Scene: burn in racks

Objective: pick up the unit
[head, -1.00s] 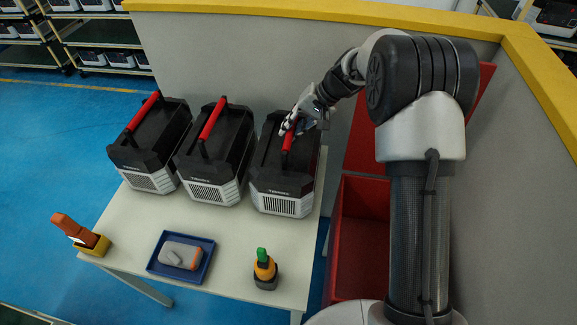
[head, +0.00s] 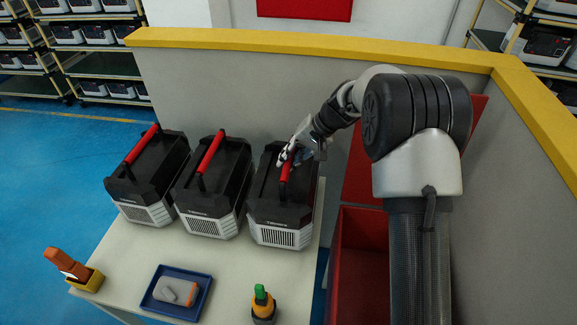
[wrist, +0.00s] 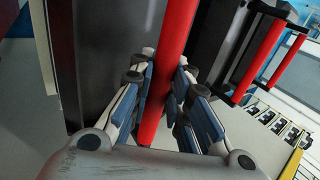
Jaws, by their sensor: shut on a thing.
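Three black and grey units with red top handles stand in a row on a pale table. My gripper (head: 291,160) is at the right unit (head: 282,215), above its top. In the wrist view my gripper (wrist: 169,100) has its two fingers on either side of the red handle (wrist: 177,50), shut on it. The unit appears to rest on the table. The middle unit (head: 209,195) and the left unit (head: 150,185) stand to its left. My gripper hides part of the right unit's handle.
A blue tray (head: 150,304) with a grey and orange device lies at the table's front. An orange tool in a yellow holder (head: 90,281) and a green-topped orange tool (head: 263,301) stand nearby. A red bin (head: 362,250) and grey partition (head: 450,90) bound the right and back.

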